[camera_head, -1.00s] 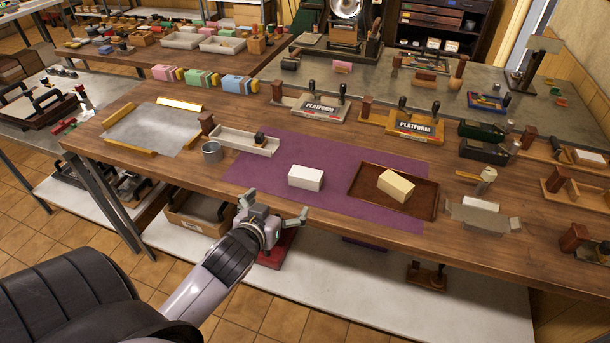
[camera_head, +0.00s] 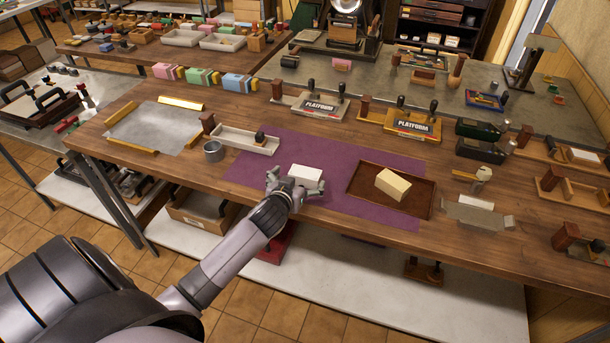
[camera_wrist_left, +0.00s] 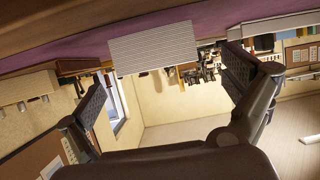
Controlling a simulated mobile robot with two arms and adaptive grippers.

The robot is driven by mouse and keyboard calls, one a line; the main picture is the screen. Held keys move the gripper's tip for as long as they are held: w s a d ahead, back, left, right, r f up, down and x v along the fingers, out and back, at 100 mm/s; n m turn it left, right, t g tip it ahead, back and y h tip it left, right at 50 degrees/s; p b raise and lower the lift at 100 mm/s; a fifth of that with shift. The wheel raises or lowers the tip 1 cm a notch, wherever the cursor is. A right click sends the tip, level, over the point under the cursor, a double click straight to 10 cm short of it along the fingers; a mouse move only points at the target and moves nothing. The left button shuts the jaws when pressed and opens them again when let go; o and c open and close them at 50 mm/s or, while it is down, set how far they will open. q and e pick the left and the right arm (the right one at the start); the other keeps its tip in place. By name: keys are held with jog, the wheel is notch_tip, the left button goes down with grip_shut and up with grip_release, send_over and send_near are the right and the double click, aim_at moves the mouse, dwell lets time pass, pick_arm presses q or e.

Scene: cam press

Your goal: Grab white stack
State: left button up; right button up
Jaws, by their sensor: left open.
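The white stack (camera_head: 307,175) lies on the purple mat (camera_head: 262,170) on the wooden table. In the left wrist view its ridged side face (camera_wrist_left: 153,48) is straight ahead, near the line between my fingertips, with the view upside down. My left gripper (camera_head: 292,186) is open and empty at the near side of the stack, partly hiding it in the head view. In the left wrist view the two fingers of the gripper (camera_wrist_left: 165,68) stand wide apart, wider than the stack appears. I cannot tell contact. My right gripper is not in view.
A brown tray (camera_head: 420,204) holding a cream block (camera_head: 393,185) is just right of the stack. A grey cup (camera_head: 214,151) and a pale long tray (camera_head: 240,139) are to the left. Two platform stands (camera_head: 320,105) (camera_head: 413,126) are behind.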

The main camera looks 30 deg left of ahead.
aim_at(304, 175)
pick_arm(q)
jog(key=x, duration=0.3)
jog(key=shift+w+d+f, duration=0.1)
jog(key=shift+w, duration=0.2)
jog(key=shift+s, duration=0.1)
jog(key=shift+c, duration=0.4)
jog(key=c, duration=1.2)
